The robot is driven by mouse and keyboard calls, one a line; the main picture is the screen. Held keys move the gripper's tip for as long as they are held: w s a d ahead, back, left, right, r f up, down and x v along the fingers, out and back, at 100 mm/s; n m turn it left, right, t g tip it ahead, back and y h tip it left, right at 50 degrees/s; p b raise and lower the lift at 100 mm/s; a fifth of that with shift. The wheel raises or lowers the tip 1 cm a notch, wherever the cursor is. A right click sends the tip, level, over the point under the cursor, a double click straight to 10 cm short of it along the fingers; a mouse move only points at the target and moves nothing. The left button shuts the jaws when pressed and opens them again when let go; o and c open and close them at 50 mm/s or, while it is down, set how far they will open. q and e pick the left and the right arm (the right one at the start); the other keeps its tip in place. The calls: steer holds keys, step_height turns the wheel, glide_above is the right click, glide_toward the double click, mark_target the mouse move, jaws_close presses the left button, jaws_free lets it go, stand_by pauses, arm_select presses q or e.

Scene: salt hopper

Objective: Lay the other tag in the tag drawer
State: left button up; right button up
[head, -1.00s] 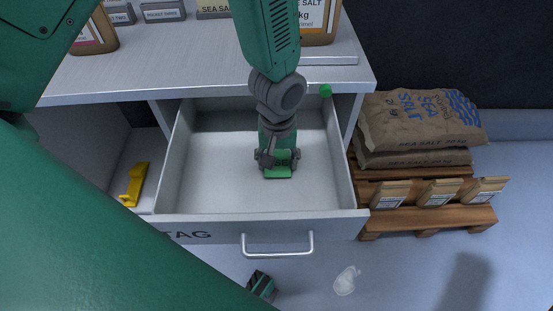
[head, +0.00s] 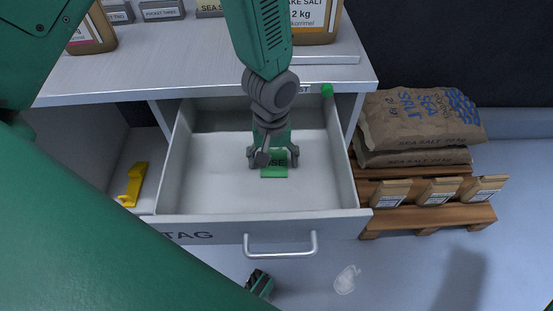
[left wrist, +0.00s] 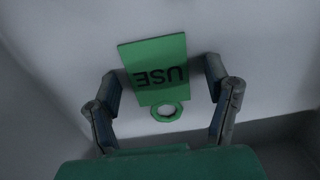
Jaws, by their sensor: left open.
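The green tag (head: 274,171), marked USE, lies on the floor of the open tag drawer (head: 344,180), near its middle. In the left wrist view the tag (left wrist: 154,62) shows whole, its lettering upside down, with a ring at the end nearer my gripper. My left gripper (head: 272,158) is open just above the tag, its two fingers apart on either side and clear of it. The wrist view shows the open fingers (left wrist: 165,98) with nothing between them but the ring end below.
The counter (head: 210,77) overhangs the drawer's back. A drawer handle (head: 280,250) sticks out in front. A yellow object (head: 133,185) lies in the compartment at left. Salt sacks (head: 420,125) and small bags stand on a pallet (head: 430,222) at right. The drawer floor around the tag is bare.

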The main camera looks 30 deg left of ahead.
mark_target(275, 164)
arm_select(q)
steer(key=r+p, duration=0.1)
steer(key=r, duration=0.1)
steer(key=a+r+p, duration=0.1)
steer(key=r, duration=0.2)
steer(key=shift+w+a, duration=0.15)
step_height(275, 164, up, 7)
steer(key=p, duration=0.2)
arm_select(e)
steer(key=shift+a+r, duration=0.25)
steer(key=shift+r, duration=0.9)
steer(key=shift+a+r, duration=0.25)
steer(key=shift+r, duration=0.85)
